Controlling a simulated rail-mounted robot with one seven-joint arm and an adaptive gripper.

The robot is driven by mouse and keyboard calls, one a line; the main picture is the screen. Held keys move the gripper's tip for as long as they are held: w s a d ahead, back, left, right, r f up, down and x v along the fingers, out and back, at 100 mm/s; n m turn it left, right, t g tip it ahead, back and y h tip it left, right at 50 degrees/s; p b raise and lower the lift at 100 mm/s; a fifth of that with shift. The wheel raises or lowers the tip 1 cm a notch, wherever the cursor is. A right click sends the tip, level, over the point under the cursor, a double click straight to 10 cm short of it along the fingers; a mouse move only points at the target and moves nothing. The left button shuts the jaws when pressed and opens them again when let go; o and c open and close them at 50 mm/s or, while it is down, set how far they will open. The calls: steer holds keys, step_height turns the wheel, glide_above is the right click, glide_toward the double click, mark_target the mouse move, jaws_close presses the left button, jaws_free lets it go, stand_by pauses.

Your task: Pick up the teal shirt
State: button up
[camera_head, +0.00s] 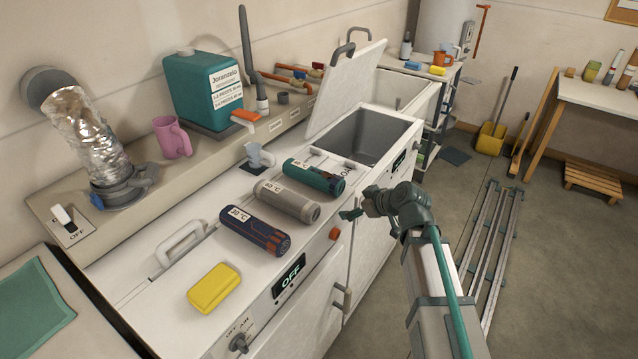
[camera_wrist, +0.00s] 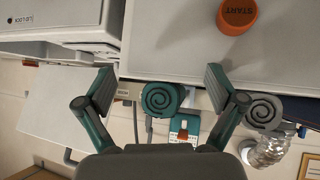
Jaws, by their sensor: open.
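The teal shirt (camera_head: 313,177) is a rolled cylinder with a white temperature label, lying on the white machine top as the farthest of three rolls. In the wrist view its teal spiral end (camera_wrist: 160,99) faces the camera, between my spread fingers in the picture. My gripper (camera_head: 361,203) is open and empty, to the right of the shirt and just off the machine's front edge. It also shows open in the wrist view (camera_wrist: 160,87). I see a gap between gripper and shirt in the head view.
A grey roll (camera_head: 288,200) lies close beside the shirt, and a navy roll (camera_head: 255,229) beyond it. A yellow block (camera_head: 214,287) sits nearer. Behind the shirt is an open basin (camera_head: 366,136) with its lid (camera_head: 345,88) raised. An orange button (camera_wrist: 237,15) shows in the wrist view.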

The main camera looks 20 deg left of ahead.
mark_target(313, 172)
steer(key=a+r+n, duration=0.1)
steer(key=a+r, duration=0.1)
steer(key=r, duration=0.1)
steer(key=a+r+n+y, duration=0.1)
steer(key=a+r, duration=0.1)
steer(key=r, duration=0.1)
steer(key=a+r+n+y, duration=0.1)
steer(key=a+r, duration=0.1)
steer(key=r, duration=0.1)
steer(key=shift+s+a+t, duration=0.1)
steer(key=shift+a+t, duration=0.2)
steer(key=shift+a, duration=0.1)
steer(key=shift+y, duration=0.3)
steer(key=x, duration=0.1)
steer(key=p+x, duration=0.1)
steer(key=x, duration=0.2)
steer(key=shift+a+r+p, duration=0.15)
steer(key=shift+a+p, duration=0.15)
steer(key=shift+a, duration=0.2)
steer(key=shift+w+a+f, duration=0.35)
steer(key=p+x, duration=0.3)
steer(key=x, duration=0.1)
steer(key=shift+w, duration=0.15)
steer(key=shift+w+a+f, duration=0.1)
steer(key=shift+a+f, duration=0.15)
steer(key=shift+f, duration=0.15)
steer(key=shift+c, duration=0.4)
steer(key=c, duration=1.3)
